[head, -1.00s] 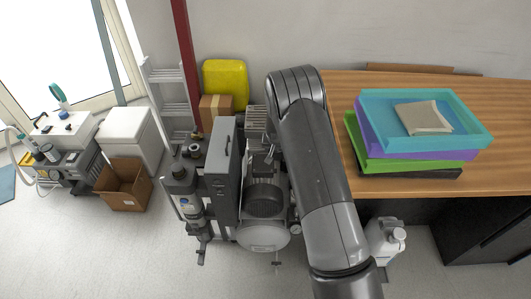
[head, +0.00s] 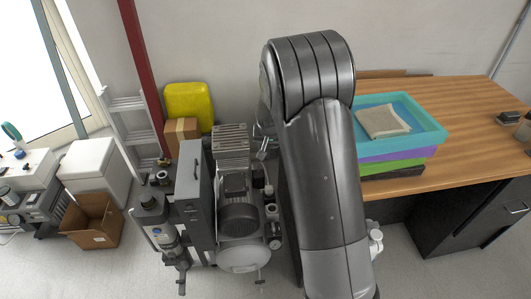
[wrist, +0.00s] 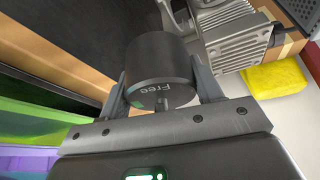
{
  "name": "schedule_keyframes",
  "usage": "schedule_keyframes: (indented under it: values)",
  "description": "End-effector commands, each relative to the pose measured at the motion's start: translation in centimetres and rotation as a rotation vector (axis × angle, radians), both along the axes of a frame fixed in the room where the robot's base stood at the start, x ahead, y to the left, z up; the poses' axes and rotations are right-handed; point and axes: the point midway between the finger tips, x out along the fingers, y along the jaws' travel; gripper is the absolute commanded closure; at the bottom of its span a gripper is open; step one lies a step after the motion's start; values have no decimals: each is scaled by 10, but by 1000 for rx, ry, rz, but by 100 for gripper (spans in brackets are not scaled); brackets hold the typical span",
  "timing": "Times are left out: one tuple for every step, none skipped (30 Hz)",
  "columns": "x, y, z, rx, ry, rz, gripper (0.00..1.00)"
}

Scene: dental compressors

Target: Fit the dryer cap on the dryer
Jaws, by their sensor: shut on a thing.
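My gripper (wrist: 160,78) is shut on a dark grey cylinder with the word "Free" on it, which looks like the dryer cap (wrist: 158,68). In the head view my arm hides most of the gripper and the cap; only a bit of the gripper end shows at the arm's left edge, right of the compressor. What looks like the dryer (head: 157,232) is the upright grey column with a blue label at the left front of the compressor unit. Its top is dark, and I cannot tell its exact shape. The cap is apart from it.
The compressor (head: 238,218) and a tall grey cabinet (head: 189,190) stand beside the column. A wooden desk (head: 470,130) with stacked trays (head: 425,130) is at the right. A yellow container (head: 189,103) and cardboard box (head: 181,135) stand behind.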

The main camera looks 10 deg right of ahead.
Motion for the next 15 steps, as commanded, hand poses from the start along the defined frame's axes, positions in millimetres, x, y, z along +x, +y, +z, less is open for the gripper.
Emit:
schedule_keyframes:
  values:
    - [-4,-1,10,1,-3,-5,66]
    - [-7,-1,15,1,-4,-8,66]
    - [-11,0,20,2,-4,-10,66]
    - [-13,1,25,2,-3,-9,66]
    - [-16,4,29,3,-3,-5,66]
    - [-18,10,36,4,-4,5,66]
    - [-20,17,40,4,-3,18,66]
    - [-21,26,42,3,-1,34,66]
    - [-20,37,43,2,1,57,66]
    - [-20,45,43,1,2,75,66]
    - [-19,54,43,1,2,95,66]
    - [-18,67,44,-1,2,122,66]
    - [-17,76,43,-2,2,142,66]
    - [-16,87,43,-2,2,165,66]
    - [-15,101,41,-4,3,195,66]
